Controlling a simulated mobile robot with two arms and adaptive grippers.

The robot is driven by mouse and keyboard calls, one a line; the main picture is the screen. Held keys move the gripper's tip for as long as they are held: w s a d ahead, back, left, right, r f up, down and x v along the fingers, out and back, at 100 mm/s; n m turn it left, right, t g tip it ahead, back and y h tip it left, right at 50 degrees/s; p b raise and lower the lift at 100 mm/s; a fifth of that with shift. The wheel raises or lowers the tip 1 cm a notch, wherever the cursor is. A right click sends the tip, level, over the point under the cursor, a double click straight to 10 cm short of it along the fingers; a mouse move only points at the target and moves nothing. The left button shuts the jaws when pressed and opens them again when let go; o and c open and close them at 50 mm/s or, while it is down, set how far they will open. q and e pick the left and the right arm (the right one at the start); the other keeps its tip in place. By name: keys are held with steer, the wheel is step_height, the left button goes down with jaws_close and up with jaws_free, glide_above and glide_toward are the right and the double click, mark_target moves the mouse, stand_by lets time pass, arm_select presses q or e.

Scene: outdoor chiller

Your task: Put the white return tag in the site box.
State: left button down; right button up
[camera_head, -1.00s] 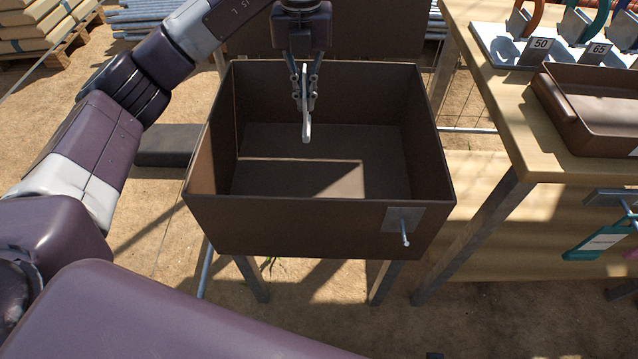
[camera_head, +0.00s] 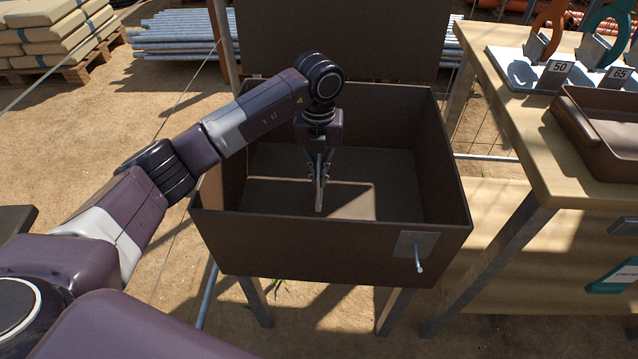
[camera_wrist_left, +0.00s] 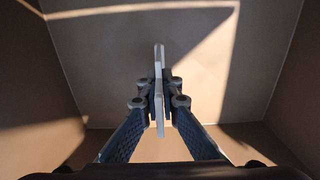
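The site box (camera_head: 330,250) is a brown open-topped box on metal legs, with its lid raised at the back. My left gripper (camera_head: 318,176) points down inside the box opening, above the floor of the box. It is shut on the white return tag (camera_head: 319,196), a thin piece seen nearly edge-on. In the left wrist view the tag (camera_wrist_left: 159,75) stands between the fingers (camera_wrist_left: 159,97), over the brown box floor (camera_wrist_left: 205,60). The tag appears clear of the floor and walls. My right gripper is not in view.
A metal plate with a peg (camera_head: 418,250) sticks out of the box's front. A wooden table (camera_head: 510,140) stands at the right with a brown tray (camera_head: 590,135) and numbered holders (camera_head: 555,75). Pipes (camera_head: 180,35) and stacked sacks (camera_head: 55,35) lie behind.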

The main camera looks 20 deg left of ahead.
mark_target(319, 157)
arm_select(q)
steer(key=shift+f, duration=1.25)
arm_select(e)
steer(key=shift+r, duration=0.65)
arm_select(q)
steer(key=shift+f, duration=0.1)
steer(key=c, duration=2.2)
jaws_free()
steer(key=shift+o, duration=0.2)
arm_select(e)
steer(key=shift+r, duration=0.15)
arm_select(q)
step_height(319, 157, up, 12)
steer(key=shift+r+p, duration=0.15)
steer(key=shift+p, duration=0.6)
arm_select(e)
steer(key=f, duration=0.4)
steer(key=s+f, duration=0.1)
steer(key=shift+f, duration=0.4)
